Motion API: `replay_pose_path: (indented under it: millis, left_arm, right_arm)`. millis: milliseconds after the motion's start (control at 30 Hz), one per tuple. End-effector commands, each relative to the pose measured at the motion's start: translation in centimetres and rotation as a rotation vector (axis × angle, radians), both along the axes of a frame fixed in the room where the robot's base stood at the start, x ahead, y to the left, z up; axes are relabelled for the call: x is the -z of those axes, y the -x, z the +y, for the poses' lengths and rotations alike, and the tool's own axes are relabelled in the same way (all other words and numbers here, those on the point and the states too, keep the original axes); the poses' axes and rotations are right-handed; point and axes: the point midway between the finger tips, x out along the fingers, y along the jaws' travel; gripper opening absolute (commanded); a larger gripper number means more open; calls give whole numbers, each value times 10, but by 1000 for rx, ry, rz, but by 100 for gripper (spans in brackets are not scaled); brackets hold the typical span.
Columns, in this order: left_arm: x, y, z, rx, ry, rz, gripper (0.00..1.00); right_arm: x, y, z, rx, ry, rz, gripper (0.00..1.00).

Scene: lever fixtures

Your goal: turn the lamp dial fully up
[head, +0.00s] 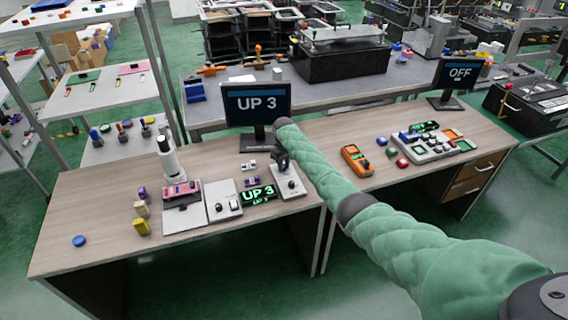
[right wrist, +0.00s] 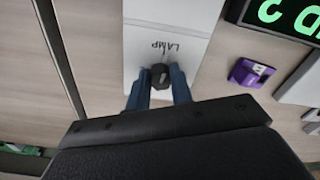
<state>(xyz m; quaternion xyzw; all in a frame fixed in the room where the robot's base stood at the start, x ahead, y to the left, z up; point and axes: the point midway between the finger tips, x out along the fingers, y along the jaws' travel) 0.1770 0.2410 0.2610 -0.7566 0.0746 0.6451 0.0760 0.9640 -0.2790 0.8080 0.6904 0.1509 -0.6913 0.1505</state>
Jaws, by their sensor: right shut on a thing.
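A green display (head: 258,195) beside the plate and the monitor (head: 257,103) behind both read UP 3. My left gripper is not in view.
A white microscope-like device (head: 167,158) and another switch plate (head: 223,201) stand left of the display. Small purple and yellow blocks and a blue disc (head: 79,241) lie further left. An orange handheld device (head: 356,160) and a button panel (head: 437,147) are to the right.

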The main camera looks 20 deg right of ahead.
Motion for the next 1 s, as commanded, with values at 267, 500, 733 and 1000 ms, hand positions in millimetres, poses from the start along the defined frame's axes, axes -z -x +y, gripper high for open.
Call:
replay_pose_path:
  millis: [267, 500, 733, 1000]
  left_arm:
    - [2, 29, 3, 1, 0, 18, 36]
    - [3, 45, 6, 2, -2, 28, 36]
    - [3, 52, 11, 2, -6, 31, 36]
    - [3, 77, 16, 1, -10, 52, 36]
  right_arm:
    - [-4, -1, 2, 263, -2, -3, 0]
    - [-4, -1, 3, 490, -2, -2, 0]
    - [-4, -2, 4, 708, -3, -4, 0]
    - [-4, -2, 5, 965, -2, -3, 0]
